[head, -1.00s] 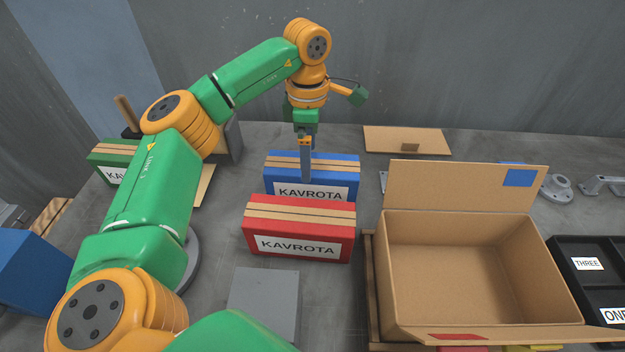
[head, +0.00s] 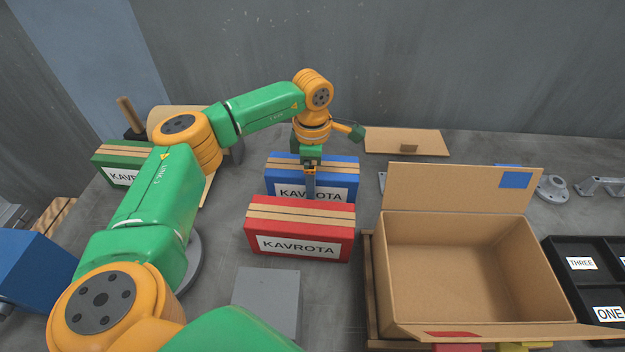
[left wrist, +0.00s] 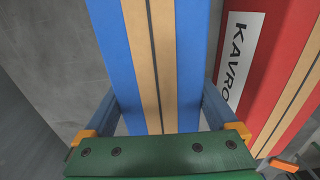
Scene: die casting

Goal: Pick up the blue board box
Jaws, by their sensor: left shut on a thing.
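The blue board box (head: 338,172), with tan stripes on top and a white KAVROTA label, sits on the grey table behind the red box. My left gripper (head: 310,190) reaches down over it from above, one finger in front of its labelled face. In the left wrist view the blue box (left wrist: 197,40) runs between the two fingers of the left gripper (left wrist: 165,115), which is shut on it across its width. The fingertips are hidden beside the box. My right gripper is not in view.
A red KAVROTA box (head: 299,222) stands close in front of the blue one. An open cardboard carton (head: 460,225) is at the right, with black trays (head: 562,300) beyond it. A green box (head: 120,158) is at the left. A grey block (head: 268,298) stands in front.

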